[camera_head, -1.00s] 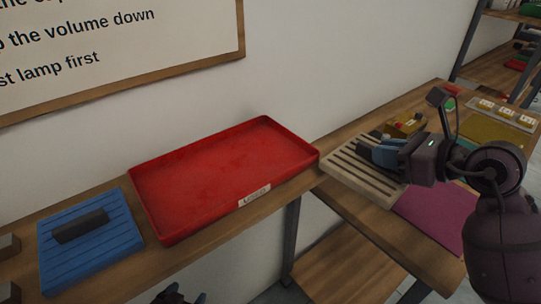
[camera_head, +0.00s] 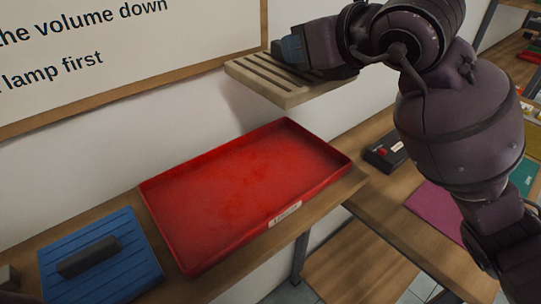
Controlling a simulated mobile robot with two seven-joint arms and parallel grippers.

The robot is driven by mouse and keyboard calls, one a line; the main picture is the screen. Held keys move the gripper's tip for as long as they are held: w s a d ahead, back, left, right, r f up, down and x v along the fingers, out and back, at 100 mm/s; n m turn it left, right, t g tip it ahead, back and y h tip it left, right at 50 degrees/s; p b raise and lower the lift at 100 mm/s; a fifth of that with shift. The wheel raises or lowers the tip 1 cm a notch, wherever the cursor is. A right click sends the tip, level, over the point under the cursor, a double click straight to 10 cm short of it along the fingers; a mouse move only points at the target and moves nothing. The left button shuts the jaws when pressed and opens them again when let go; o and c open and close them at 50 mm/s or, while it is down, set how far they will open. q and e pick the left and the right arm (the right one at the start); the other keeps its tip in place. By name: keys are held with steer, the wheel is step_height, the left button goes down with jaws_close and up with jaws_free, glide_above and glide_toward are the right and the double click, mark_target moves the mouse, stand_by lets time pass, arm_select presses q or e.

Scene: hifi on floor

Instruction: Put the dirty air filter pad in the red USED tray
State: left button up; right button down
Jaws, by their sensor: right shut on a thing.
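The beige slatted filter pad (camera_head: 262,79) is up in the air above the far right corner of the red tray. My right gripper (camera_head: 292,48) is shut on the pad's dark grip, which its fingers mostly hide. The red tray (camera_head: 217,259) lies on the wooden shelf, empty, with a white label (camera_head: 285,213) on its front wall; the lettering is too small to read here. A blue ribbed pad (camera_head: 103,268) with a dark grip lies left of the tray.
A wall sign (camera_head: 120,50) hangs behind the tray. A dark box with a red button (camera_head: 382,153) and a magenta mat (camera_head: 436,209) are on the lower wooden surface at right. My right arm covers much of the right side.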

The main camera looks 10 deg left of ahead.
step_height(320, 180, down, 18)
steer(key=shift+p, duration=0.7)
steer(key=shift+f, duration=0.1)
steer(key=shift+f, duration=0.1)
steer(key=c, duration=1.1)
jaws_free()
steer(key=shift+r, duration=0.25)
steer(key=b+v, duration=0.1)
steer(key=v, duration=1.1)
steer(key=shift+d+f, duration=0.1)
steer(key=shift+f, duration=0.05)
